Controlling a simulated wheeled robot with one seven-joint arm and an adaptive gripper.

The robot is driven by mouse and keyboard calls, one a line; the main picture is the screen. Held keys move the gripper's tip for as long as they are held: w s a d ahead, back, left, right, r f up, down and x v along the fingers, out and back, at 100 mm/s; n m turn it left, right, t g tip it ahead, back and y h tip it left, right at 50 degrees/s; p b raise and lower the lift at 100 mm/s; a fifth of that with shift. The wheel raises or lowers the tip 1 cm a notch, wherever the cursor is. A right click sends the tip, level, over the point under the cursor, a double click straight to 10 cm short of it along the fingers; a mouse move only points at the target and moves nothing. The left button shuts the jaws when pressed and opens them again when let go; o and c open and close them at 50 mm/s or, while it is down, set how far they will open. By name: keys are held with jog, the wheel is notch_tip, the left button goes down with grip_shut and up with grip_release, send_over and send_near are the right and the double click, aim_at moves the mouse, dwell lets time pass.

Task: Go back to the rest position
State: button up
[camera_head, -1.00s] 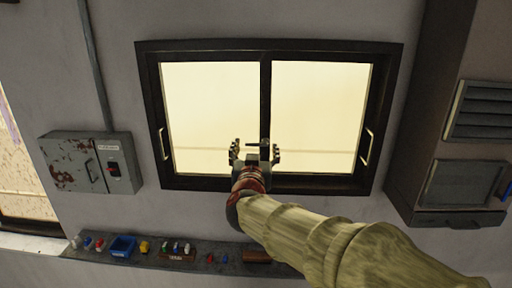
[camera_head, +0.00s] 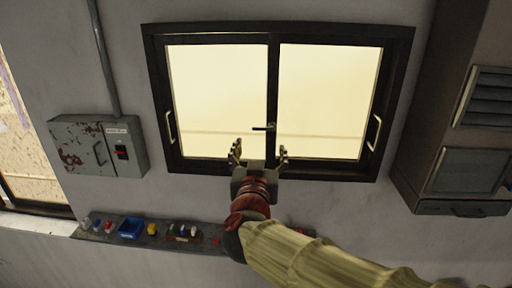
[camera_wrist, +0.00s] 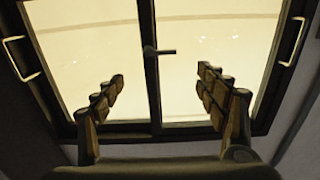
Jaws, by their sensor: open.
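My gripper (camera_head: 260,152) is open and empty in the head view, in front of the lower middle of a dark-framed window (camera_head: 155,75). In the wrist view its two fingers (camera_wrist: 160,88) stand wide apart, with nothing between them but the window behind. The window's handle (camera_head: 264,128) sits on the middle post and points sideways. The handle also shows in the wrist view (camera_wrist: 158,51), above and between the fingertips, apart from them. Both window panes look closed.
A rusty electrical box (camera_head: 97,146) hangs on the wall at left. A narrow shelf (camera_head: 100,233) below the window holds a blue bin (camera_head: 131,228) and several small items; my arm hides its right part. A tall cabinet (camera_head: 420,150) stands at right.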

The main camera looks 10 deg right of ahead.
jog(key=s+a+f+n+g+y, duration=0.1)
jog(key=a+f+n+g+y, duration=0.1)
jog(key=a+f+y, duration=0.35)
jog(key=s+a+f+n+g+y, duration=0.1)
jog(key=a+f+n+y, duration=0.15)
jog(key=a, duration=0.55)
jog(key=s+a+f+g+y+b, duration=0.25)
jog(key=s+f, duration=0.35)
jog(key=f, duration=0.3)
jog(key=s+d+f+g+h+b, duration=0.2)
jog(key=s+d+f+g+b, duration=0.1)
jog(key=s+d+f+b, duration=0.6)
jog(key=s+d+f+g+h+b, duration=0.3)
jog(key=s+d+f+b, duration=0.7)
jog(key=f, duration=0.5)
jog(key=shift+s+d+m, duration=0.2)
jog(key=shift+d+m, duration=0.15)
jog(key=shift+d, duration=0.2)
jog(key=shift+f, duration=0.1)
